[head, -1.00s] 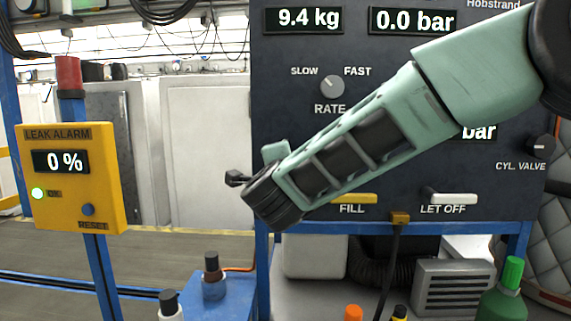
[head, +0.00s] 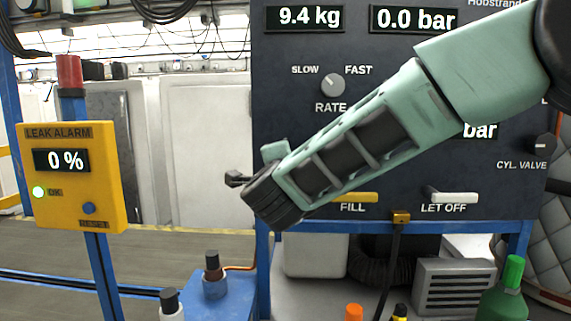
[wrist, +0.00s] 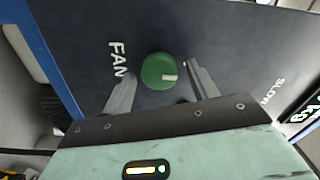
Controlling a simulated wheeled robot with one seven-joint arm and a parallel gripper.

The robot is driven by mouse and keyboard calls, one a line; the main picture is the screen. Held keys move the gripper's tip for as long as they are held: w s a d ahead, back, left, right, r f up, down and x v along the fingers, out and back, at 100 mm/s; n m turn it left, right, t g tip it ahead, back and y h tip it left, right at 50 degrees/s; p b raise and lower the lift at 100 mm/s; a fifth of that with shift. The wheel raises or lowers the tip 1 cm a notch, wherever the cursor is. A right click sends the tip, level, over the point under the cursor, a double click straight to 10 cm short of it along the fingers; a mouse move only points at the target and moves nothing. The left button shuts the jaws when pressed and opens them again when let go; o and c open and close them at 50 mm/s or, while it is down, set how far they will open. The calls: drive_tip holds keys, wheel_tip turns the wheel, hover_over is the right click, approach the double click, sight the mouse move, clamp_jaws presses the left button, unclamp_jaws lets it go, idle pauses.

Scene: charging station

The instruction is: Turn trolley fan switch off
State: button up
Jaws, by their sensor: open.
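The fan switch is a round green knob (wrist: 159,70) with a white mark, on the dark panel beside the word FAN in the wrist view. The mark lies at the knob's lower right there. My gripper (wrist: 159,68) is open, with one finger on each side of the knob. A gap shows between the knob and each finger; I cannot tell whether the fingertips touch the panel. In the head view my gripper (head: 236,179) is at the panel's left edge, mostly hidden by my wrist, and the knob is not visible.
The dark panel (head: 300,110) carries a RATE knob (head: 332,85), a yellow FILL lever (head: 357,198) and a white LET OFF lever (head: 454,197). A yellow leak alarm box (head: 105,180) stands at left. Bottles, such as a green-capped one (head: 512,275), stand below.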

drive_tip(key=s+b, duration=0.4)
drive_tip(key=s, duration=1.3)
drive_tip(key=shift+a, duration=0.3)
drive_tip(key=s+a+f+n+g+y, duration=0.1)
drive_tip(key=s+f+n+g+y, duration=0.35)
drive_tip(key=f+n, duration=0.3)
drive_tip(key=s+a+f+n+g+y, duration=0.1)
drive_tip(key=s+f+n+g+y, duration=0.25)
drive_tip(key=f+n+g, duration=0.35)
drive_tip(key=s+d+f+n+g+h, duration=0.3)
drive_tip(key=s+d+f+n, duration=0.1)
drive_tip(key=d, duration=0.5)
drive_tip(key=s+d+f+n+g+h, duration=0.3)
drive_tip(key=s+d+f, duration=0.3)
drive_tip(key=s+d, duration=0.3)
drive_tip(key=shift+s+d+f+n+h, duration=0.25)
drive_tip(key=shift+n+h, duration=0.15)
drive_tip(key=shift+n, duration=0.25)
drive_tip(key=shift+g, duration=0.25)
